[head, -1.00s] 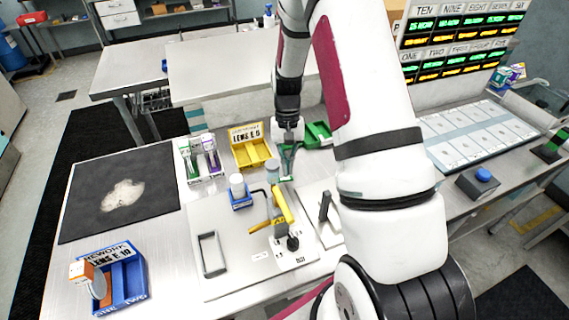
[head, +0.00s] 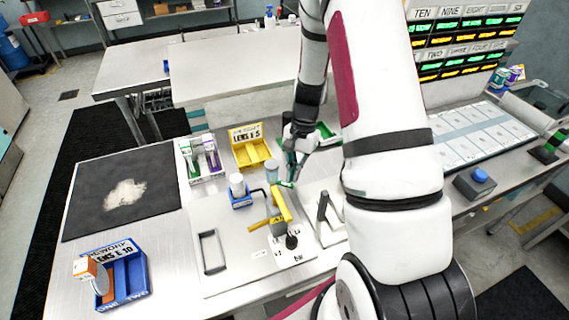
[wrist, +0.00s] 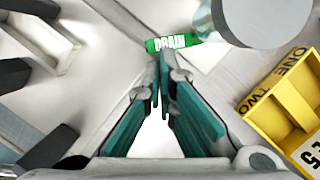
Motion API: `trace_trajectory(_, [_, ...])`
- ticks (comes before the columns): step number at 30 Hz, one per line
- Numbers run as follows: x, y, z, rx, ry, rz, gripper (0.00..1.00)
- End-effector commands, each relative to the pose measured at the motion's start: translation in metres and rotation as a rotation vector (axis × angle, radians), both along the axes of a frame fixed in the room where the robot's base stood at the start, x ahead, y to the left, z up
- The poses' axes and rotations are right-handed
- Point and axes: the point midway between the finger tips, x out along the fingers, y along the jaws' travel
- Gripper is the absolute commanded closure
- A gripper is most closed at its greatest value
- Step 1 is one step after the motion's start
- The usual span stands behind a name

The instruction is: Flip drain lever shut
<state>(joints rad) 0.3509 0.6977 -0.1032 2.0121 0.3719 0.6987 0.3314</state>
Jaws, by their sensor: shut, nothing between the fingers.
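The green drain lever, lettered DRAIN, (wrist: 172,43) lies just beyond my fingertips in the wrist view, beside a clear cylinder (wrist: 203,22). In the head view the lever (head: 285,184) is a small green piece at the foot of the clear cylinder (head: 272,172). My gripper (wrist: 162,62) is shut and empty, its teal fingers together. The tips seem very close to the lever; I cannot tell if they touch it. In the head view my gripper (head: 291,172) is tilted, above and right of the lever.
A yellow bin (head: 252,152) stands behind the cylinder and shows at right in the wrist view (wrist: 285,100). A yellow handle (head: 281,205) and black knob (head: 292,242) stand in front. A blue holder with a white bottle (head: 240,197) is to the left.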

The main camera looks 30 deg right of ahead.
Motion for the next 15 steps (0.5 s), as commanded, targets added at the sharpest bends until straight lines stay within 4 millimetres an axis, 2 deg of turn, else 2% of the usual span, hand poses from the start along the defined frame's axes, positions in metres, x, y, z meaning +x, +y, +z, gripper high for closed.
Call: trace_trajectory(15, [-0.016, 0.005, 0.000, 0.000, 0.001, -0.250, 1.00])
